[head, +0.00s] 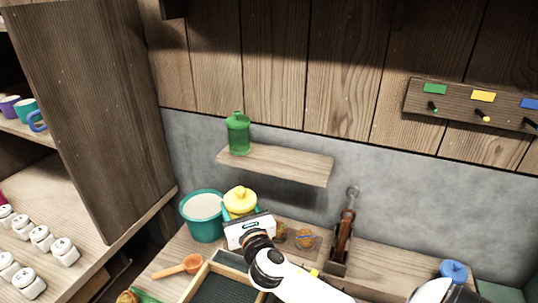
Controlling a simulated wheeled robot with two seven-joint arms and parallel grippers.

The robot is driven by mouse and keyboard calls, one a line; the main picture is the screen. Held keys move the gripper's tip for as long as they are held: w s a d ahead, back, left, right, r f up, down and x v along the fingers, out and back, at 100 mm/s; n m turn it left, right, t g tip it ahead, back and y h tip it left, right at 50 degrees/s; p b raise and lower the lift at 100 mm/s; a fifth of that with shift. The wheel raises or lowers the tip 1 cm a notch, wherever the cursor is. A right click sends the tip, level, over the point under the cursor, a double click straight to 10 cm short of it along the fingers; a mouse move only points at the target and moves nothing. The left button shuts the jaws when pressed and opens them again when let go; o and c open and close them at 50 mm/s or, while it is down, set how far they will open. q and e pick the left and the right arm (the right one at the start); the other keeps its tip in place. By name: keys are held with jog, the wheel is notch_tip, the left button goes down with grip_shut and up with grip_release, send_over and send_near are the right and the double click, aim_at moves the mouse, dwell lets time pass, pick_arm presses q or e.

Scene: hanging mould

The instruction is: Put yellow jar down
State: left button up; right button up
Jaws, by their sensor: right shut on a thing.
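The yellow jar (240,198) with its knobbed lid stands upright at the back of the counter, just right of a teal pot. My right gripper (242,214) reaches in from the lower right and is shut on the yellow jar. The gripper's white body hides the jar's lower part, so I cannot tell whether its base touches the counter. My left gripper is not in view.
A green jar (238,134) stands on the wall shelf (290,166), whose right part is clear. The teal pot (203,216) is close beside the yellow jar. A blue-lidded jar (453,270) is at right.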

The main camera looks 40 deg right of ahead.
jog(key=w+d+r+m+g+h+p, duration=0.1)
jog(key=w+d+r+m+g+h, duration=0.2)
jog(key=w+d+r, duration=0.6)
notch_tip(320, 180, up, 8)
jog(key=m+g+h+p, duration=0.1)
jog(key=m+h, duration=0.1)
jog(key=h, duration=0.2)
send_over(274, 156)
jog(key=shift+w+d+f+p, duration=0.1)
jog(key=shift+f+p, duration=0.2)
jog(key=shift+f, duration=2.05)
jog(key=shift+d+f+p, duration=0.1)
jog(key=shift+f+p, duration=0.15)
jog(key=shift+f, duration=2.1)
jog(key=shift+f, duration=0.1)
jog(key=o, duration=1.2)
jog(key=shift+a, duration=0.1)
jog(key=shift+a, duration=0.1)
jog(key=b+v, duration=0.2)
jog(key=v, duration=1)
jog(key=shift+r, duration=0.25)
jog(key=shift+f, duration=0.1)
